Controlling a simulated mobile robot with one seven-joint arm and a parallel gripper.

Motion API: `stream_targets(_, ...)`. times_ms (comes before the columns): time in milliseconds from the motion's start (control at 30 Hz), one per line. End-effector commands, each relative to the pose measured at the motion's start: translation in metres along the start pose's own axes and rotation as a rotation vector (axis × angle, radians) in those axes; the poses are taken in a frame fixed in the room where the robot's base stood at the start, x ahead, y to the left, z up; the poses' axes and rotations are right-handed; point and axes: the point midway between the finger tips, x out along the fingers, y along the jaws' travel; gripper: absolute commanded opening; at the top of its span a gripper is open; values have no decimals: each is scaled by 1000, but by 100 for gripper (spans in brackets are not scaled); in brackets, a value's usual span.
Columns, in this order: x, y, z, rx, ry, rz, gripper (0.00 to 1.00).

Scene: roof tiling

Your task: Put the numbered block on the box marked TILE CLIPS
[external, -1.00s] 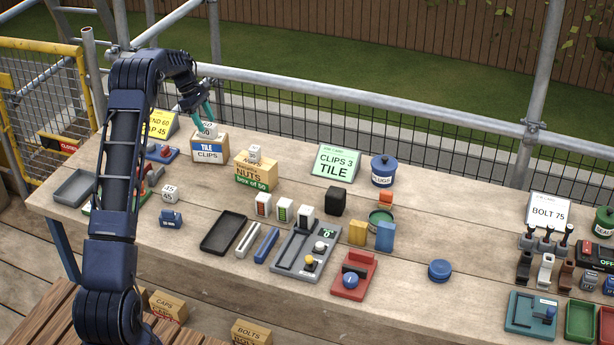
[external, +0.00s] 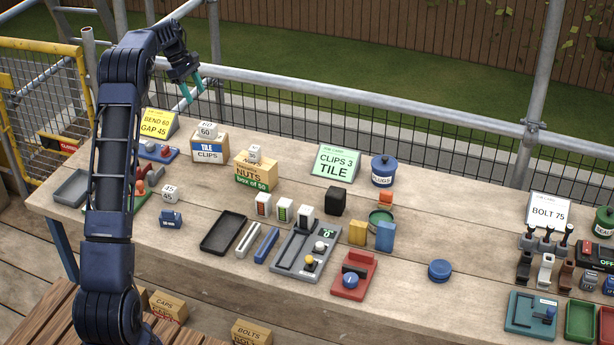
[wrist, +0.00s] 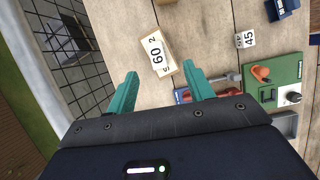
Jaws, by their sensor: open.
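A white numbered block (external: 207,130) with 60 on its front rests on the cardboard box marked TILE CLIPS (external: 209,153). In the wrist view the block (wrist: 156,52) with 60 lies ahead of my fingertips, apart from them. My gripper (external: 192,90) is open and empty, in the air above and left of the block in the external view. Its teal fingers (wrist: 160,74) are spread in the wrist view.
Another numbered block (external: 170,193), showing 45, stands on the bench. A small block (external: 254,153) sits on the NUTS box (external: 254,178). A yellow card (external: 157,124) stands left of the TILE CLIPS box. Scaffold rails (external: 270,82) run behind the bench.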

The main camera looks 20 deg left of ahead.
Motion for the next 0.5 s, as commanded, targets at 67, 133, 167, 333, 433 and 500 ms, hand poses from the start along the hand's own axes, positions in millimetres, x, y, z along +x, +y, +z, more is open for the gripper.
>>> stream_targets(67,-19,-12,24,52,18,10,52)
stream_targets(133,-34,-24,43,99,34,16,52)
stream_targets(167,-39,-30,51,119,41,18,52)
stream_targets(333,-68,-64,95,237,81,30,52)
stream_targets(433,-83,-87,120,307,105,35,52)
stream_targets(500,-92,-104,137,356,121,40,52)
